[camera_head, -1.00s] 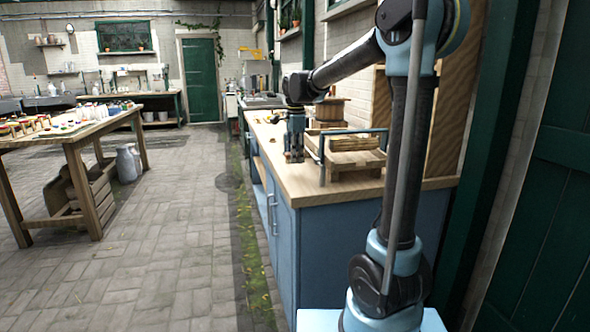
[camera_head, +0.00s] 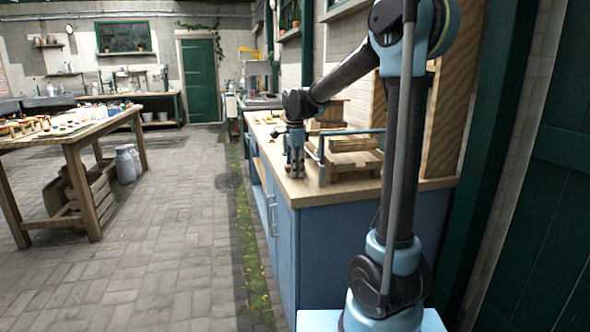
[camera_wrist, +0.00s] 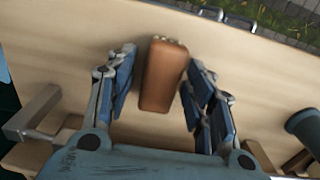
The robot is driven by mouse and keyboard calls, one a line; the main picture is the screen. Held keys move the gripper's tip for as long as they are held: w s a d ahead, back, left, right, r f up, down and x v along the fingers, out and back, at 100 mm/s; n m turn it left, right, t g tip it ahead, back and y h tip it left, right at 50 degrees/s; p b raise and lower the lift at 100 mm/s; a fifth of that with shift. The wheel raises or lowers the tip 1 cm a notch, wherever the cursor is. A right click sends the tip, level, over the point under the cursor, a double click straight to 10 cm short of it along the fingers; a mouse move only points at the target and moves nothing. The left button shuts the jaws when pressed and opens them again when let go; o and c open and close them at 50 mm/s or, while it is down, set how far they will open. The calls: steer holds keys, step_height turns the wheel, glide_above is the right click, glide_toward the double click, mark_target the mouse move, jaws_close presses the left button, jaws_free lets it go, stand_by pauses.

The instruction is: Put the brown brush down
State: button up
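The brown brush (camera_wrist: 163,75) is between my gripper's fingers in the wrist view, over the pale wooden counter top (camera_wrist: 65,50). My gripper (camera_wrist: 164,62) is open. A clear gap shows between the left finger and the brush; the right finger is very close to it, and I cannot tell if they touch. The brush seems to rest on the counter. In the head view my gripper (camera_head: 295,172) is down at the counter's near left part, and the brush cannot be made out there.
A wooden rack with a metal bar (camera_head: 352,160) stands just right of my gripper on the counter. A wooden tub (camera_head: 330,110) is behind it. The counter's left edge is close. A work table (camera_head: 75,140) stands across the paved floor.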

step_height(320, 180, up, 12)
stand_by(0.8)
steer(key=shift+s, duration=0.15)
